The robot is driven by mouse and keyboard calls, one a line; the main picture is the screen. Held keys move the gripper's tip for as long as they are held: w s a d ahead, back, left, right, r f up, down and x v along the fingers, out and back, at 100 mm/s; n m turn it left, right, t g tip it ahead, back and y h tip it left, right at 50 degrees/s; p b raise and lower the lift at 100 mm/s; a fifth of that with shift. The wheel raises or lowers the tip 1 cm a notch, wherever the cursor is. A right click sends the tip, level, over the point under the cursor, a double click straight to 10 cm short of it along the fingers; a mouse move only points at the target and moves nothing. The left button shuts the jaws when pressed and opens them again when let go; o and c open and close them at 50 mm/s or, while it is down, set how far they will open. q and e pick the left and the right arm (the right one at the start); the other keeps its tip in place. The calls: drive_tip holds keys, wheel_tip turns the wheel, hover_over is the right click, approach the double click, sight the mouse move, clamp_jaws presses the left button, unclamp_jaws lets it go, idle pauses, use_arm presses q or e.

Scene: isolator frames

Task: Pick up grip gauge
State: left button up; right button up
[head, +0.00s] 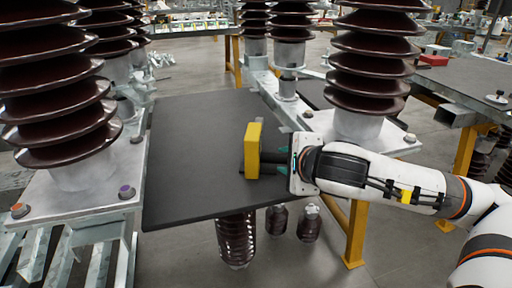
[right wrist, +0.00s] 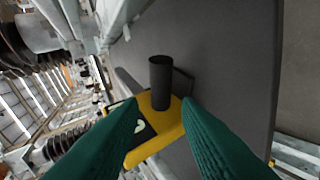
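The grip gauge, as I take it, is a yellow block (head: 253,150) standing upright on the dark table board, with dark bars on its right side. In the right wrist view the yellow part (right wrist: 165,125) carries a black cylinder (right wrist: 160,82) and a black patch with a pale mark. My right gripper (head: 281,160) comes in from the right, close beside the gauge. Its green fingers (right wrist: 160,103) are spread in the right wrist view, with the yellow part showing between and beyond them. Contact cannot be made out. My left gripper is not in view.
The dark board (head: 190,150) is clear to the left of the gauge. Tall brown ribbed insulators (head: 60,90) stand on metal bases at left and behind (head: 370,60). Smaller brown insulators (head: 308,225) stand below the board's front edge. Another table (head: 465,80) is at right.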

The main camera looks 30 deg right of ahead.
sight(273, 158)
drive_tip(key=shift+x, duration=3.8)
drive_tip(key=shift+a, duration=0.1)
clamp_jaws()
